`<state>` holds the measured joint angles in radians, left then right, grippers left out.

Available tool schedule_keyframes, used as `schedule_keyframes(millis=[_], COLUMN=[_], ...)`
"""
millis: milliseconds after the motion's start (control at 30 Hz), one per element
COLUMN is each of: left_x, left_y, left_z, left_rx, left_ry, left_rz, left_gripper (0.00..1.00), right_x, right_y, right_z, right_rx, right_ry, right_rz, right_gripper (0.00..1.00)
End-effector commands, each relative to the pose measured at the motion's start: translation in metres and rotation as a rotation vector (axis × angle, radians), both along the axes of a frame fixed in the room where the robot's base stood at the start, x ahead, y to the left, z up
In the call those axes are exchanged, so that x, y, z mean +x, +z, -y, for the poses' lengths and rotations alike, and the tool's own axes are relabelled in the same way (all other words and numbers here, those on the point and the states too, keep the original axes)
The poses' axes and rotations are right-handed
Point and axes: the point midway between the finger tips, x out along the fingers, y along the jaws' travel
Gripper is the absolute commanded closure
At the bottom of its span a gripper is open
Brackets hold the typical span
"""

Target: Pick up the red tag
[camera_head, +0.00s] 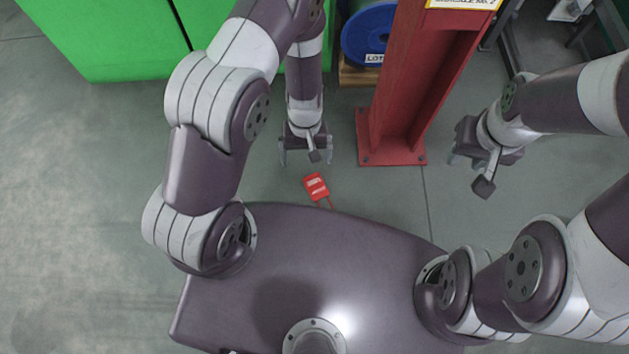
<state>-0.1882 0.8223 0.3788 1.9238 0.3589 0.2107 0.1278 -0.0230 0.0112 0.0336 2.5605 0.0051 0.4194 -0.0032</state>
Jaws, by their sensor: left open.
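The red tag (316,186) lies on the grey floor just in front of my base, with white print on its face and a thin red loop at its lower end, partly cut off by my base's edge. My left gripper (306,160) points down above and slightly behind the tag in the picture. Its two fingers are apart with nothing between them, and it does not touch the tag. My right gripper (468,172) hangs at the right, past the red column. Its fingers are partly hidden by its own wrist.
A red steel column (405,110) with a base plate stands right of the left gripper. A blue spool (370,35) on a wooden pallet is behind it. A green cabinet (120,40) fills the upper left. The floor on the left is clear.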

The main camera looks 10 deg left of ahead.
Motion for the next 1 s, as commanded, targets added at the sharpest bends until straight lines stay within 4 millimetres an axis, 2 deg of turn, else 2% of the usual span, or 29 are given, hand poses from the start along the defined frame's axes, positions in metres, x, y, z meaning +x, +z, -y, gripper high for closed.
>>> schedule_keyframes(millis=[33,100,200,267,333,400,600,800,1000], left_x=[0.002,0.009,0.022,0.033,0.047,0.052,0.051,0.051,0.051], left_y=[-0.078,-0.129,-0.178,-0.195,-0.201,-0.208,-0.256,-0.28,-0.318], left_z=[0.003,0.005,0.007,0.007,0.006,0.006,0.006,0.007,0.011], left_rx=[0.012,0.031,0.056,0.069,0.076,0.08,0.079,0.079,0.079], left_ry=[0.046,0.129,0.247,0.318,0.387,0.416,0.416,0.414,0.413], left_rz=[0.004,0.029,0.08,0.119,0.163,0.183,0.182,0.181,0.18], left_gripper=[0.02,0.02,0.02,0.02,0.02,0.02,0.02,0.02,0.02], right_x=[0.0,0.0,0.0,0.0,0.0,0.0,0.0,0.0,0.0], right_y=[-0.057,-0.082,-0.102,-0.106,-0.106,-0.111,-0.147,-0.166,-0.205], right_z=[0.0,0.0,0.0,0.0,0.0,0.0,0.0,0.0,0.0], right_rx=[0.0,0.0,0.0,0.0,0.0,0.0,0.0,0.0,0.0], right_ry=[0.0,0.0,0.0,0.0,0.0,0.0,0.0,0.0,0.0], right_rz=[0.001,0.001,0.001,0.002,0.002,0.002,0.002,0.001,0.001], right_gripper=[0.63,0.63,0.63,0.63,0.63,0.63,0.63,0.63,0.63])
